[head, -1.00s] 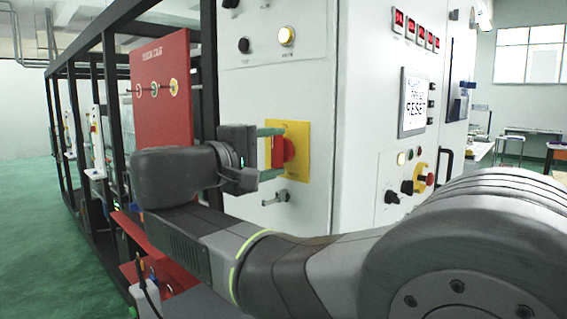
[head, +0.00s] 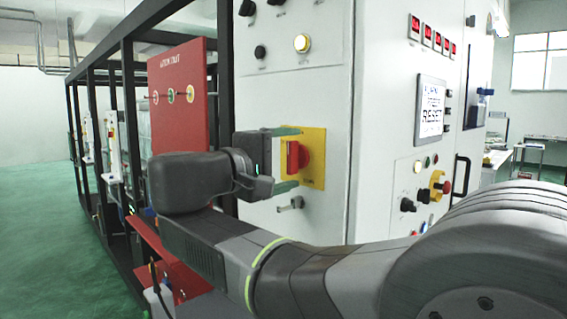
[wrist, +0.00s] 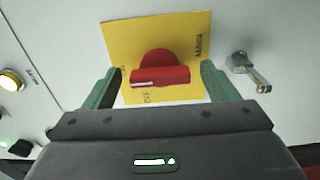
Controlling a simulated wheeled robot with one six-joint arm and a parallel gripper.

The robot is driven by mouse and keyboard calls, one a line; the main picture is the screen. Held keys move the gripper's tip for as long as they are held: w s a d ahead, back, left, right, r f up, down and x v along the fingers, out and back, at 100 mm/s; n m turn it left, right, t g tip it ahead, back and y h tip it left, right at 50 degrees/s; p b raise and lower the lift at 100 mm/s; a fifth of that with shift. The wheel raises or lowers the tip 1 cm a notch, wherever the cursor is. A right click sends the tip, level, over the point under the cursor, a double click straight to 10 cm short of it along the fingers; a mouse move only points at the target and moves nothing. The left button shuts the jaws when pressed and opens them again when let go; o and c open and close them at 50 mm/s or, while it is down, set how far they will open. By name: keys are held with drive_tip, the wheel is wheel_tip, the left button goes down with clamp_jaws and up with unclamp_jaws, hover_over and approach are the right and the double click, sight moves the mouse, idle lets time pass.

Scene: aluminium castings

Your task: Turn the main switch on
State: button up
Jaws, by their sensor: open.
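The main switch is a red rotary handle (head: 294,157) on a yellow plate (head: 317,140), on the front of a light grey cabinet. In the head view its handle bar stands upright. It also shows in the wrist view as a red handle (wrist: 160,76) on the yellow plate (wrist: 120,40). My gripper (head: 288,158) is open, with one green finger above the handle and one below. In the wrist view my gripper's fingers (wrist: 159,88) stand on either side of the handle, with a gap to it on both sides. Whether the fingertips touch the plate cannot be told.
A metal latch handle (head: 290,204) sits just below the plate. A lit yellow button (head: 302,43) and black knobs are above. A red panel (head: 180,100) and black frame stand left.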

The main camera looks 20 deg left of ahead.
drive_tip(key=v, duration=1.3)
drive_tip(key=shift+s, duration=0.3)
drive_tip(key=x, duration=1.3)
drive_tip(key=shift+w+d, duration=0.1)
drive_tip(key=shift+w, duration=0.3)
drive_tip(key=shift+s, duration=0.15)
